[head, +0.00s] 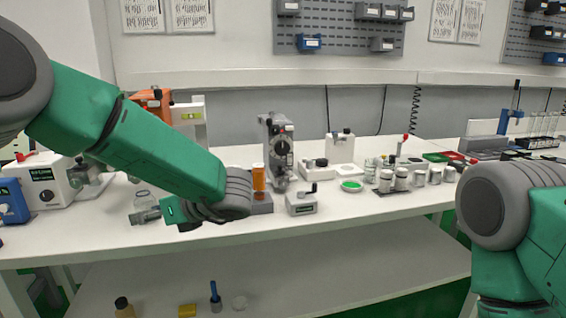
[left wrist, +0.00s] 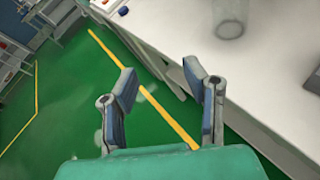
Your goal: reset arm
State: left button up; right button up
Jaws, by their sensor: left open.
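My left arm (head: 150,145) reaches in from the left over the front part of the white bench (head: 330,222). Its wrist is bent, and the left hand (head: 178,211) is mostly hidden in the head view. In the left wrist view my left gripper (left wrist: 160,73) has its two fingers spread apart with nothing between them. Green floor and the bench edge lie beyond the fingers. My right arm (head: 520,240) shows at the right edge of the head view; its gripper is out of frame.
Several small jars (head: 402,178) stand farther right. The bench's front strip is clear.

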pick_arm(q)
notch_tip(320, 180, down, 14)
jog(key=a+m+t+h, duration=0.25)
jog(key=m+t, duration=0.35)
jog(key=m, duration=1.1)
jog(key=s+d+f+m+g+h, duration=0.1)
jog(key=s+d+f+m+h, duration=0.1)
jog(key=s+f+m+h, duration=0.8)
jog(key=s+f+m+g, duration=0.2)
jog(key=s+f+m, duration=0.1)
jog(key=s+m, duration=0.4)
jog(key=s+f+m+g, duration=0.3)
jog(key=s+m, duration=0.4)
jog(key=s, duration=0.4)
jog(key=s+f+m+g, duration=0.3)
jog(key=s+f+m, duration=0.2)
jog(key=s, duration=0.5)
jog(key=m, duration=0.2)
jog(key=shift+a+m+h, duration=0.3)
jog(key=shift+h, duration=0.05)
jog(key=shift+w+f, duration=0.1)
